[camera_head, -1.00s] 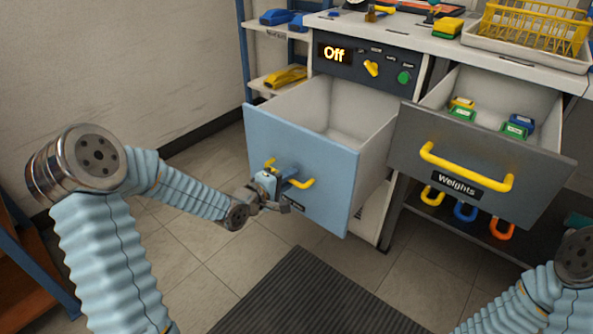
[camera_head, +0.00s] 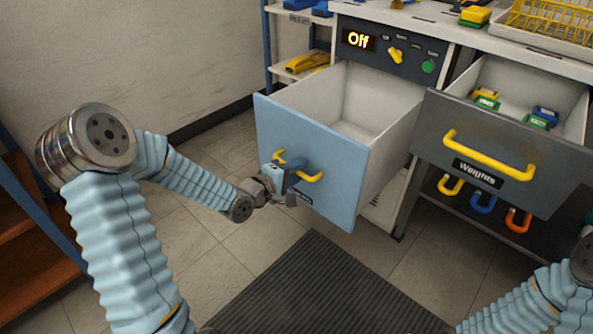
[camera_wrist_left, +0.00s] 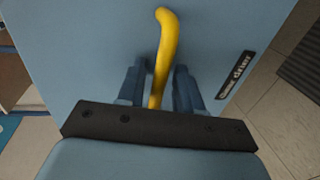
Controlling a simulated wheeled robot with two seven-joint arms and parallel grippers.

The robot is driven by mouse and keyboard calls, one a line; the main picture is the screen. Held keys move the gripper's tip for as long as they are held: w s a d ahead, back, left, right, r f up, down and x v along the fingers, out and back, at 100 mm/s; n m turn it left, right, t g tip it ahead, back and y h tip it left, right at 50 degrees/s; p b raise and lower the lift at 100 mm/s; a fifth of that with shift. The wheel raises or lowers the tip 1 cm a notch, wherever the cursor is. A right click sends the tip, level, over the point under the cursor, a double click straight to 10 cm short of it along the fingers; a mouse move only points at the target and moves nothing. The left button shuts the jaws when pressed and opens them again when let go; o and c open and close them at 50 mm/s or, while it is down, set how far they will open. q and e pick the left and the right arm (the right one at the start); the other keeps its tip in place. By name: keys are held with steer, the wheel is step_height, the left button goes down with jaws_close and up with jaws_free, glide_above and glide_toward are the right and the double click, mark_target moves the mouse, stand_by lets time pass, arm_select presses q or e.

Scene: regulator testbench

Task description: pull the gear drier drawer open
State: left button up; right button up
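The light blue gear drier drawer (camera_head: 312,165) stands well open from the bench, its empty grey-white inside showing. Its yellow bar handle (camera_head: 310,177) is on the front, and also shows in the left wrist view (camera_wrist_left: 165,45). The label beside it (camera_wrist_left: 235,75) reads partly as "drier". My left gripper (camera_head: 283,178) is at the handle, one finger on each side of the bar. It moves together with the drawer and looks shut on the handle; the contact itself is partly hidden. My right gripper is out of view; only part of my right arm shows at the lower right.
The dark grey "Weights" drawer (camera_head: 500,150) is also open on the right, holding several small coloured blocks. Above the blue drawer is a panel (camera_head: 395,55) reading "Off". Shelving (camera_head: 300,65) stands behind on the left. A ribbed black mat (camera_head: 315,290) lies on the clear floor.

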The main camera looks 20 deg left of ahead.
arm_select(q)
steer(key=p+v, duration=0.9)
steer(key=v, duration=0.4)
steer(key=shift+s, duration=0.4)
steer(key=s+d+f+m+g, duration=0.3)
steer(key=d+f+m+g, duration=0.45)
steer(key=d+f, duration=0.6)
steer(key=s+d+f+m+g+y, duration=0.1)
steer(key=s+d+f+m+g, duration=0.4)
steer(key=s+f, duration=0.3)
steer(key=shift+s+d+f+g, duration=0.35)
steer(key=shift+s+g, duration=0.4)
steer(key=shift+s, duration=0.25)
